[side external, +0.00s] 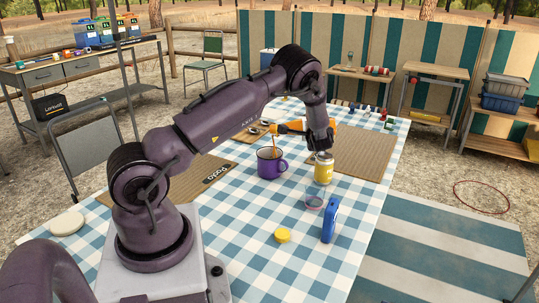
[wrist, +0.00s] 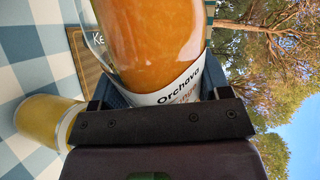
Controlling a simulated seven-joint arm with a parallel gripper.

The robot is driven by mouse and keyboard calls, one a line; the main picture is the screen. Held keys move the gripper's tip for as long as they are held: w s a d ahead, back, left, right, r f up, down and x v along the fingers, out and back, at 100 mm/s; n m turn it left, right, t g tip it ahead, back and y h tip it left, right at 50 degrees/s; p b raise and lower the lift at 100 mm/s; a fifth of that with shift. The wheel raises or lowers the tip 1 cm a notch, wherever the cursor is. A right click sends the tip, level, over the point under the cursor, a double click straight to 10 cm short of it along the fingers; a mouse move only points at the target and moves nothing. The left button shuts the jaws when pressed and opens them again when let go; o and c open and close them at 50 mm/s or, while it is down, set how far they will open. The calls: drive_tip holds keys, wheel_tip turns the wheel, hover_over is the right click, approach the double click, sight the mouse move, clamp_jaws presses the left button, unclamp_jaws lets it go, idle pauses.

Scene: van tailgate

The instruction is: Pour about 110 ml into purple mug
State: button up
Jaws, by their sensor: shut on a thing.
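My gripper (side external: 306,130) is shut on an orange juice bottle (side external: 288,127) and holds it tipped nearly level, with its mouth to the left. The purple mug (side external: 270,164) stands upright on the checked tablecloth below the mouth. An orange stream (side external: 274,143) runs from the bottle down to the mug. The level inside the mug cannot be made out. In the wrist view, the bottle (wrist: 155,40), with orange juice and a white "Orchava" label, sits between the jaws; its mouth is out of view.
A yellow jar (side external: 323,170) stands right of the mug, just below my gripper. A clear glass (side external: 314,196), a blue container (side external: 329,221) and a yellow lid (side external: 283,236) are nearer the front. Cardboard mats (side external: 362,153) lie on the table. The cloth front-left of the mug is clear.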

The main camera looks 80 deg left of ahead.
drive_tip(key=shift+s+a+f, duration=0.15)
drive_tip(key=shift+s+a, duration=0.05)
drive_tip(key=shift+a, duration=0.05)
idle(0.8)
drive_tip(key=shift+d+n, duration=0.1)
drive_tip(key=shift+n, duration=0.2)
idle(0.3)
drive_tip(key=shift+w+d+r+m, duration=0.1)
drive_tip(key=shift+w+r+m, duration=0.1)
drive_tip(key=shift+r+m, duration=0.3)
drive_tip(key=shift+f+m+g, duration=0.3)
drive_tip(key=shift+m+g, duration=0.1)
drive_tip(key=shift+m, duration=0.3)
drive_tip(key=shift+w+f+m, duration=0.2)
drive_tip(key=shift+w+m, duration=0.25)
drive_tip(key=shift+m, duration=0.15)
drive_tip(key=shift+d+g+y, duration=0.1)
drive_tip(key=shift+g+y, duration=0.2)
drive_tip(key=shift+m, duration=0.3)
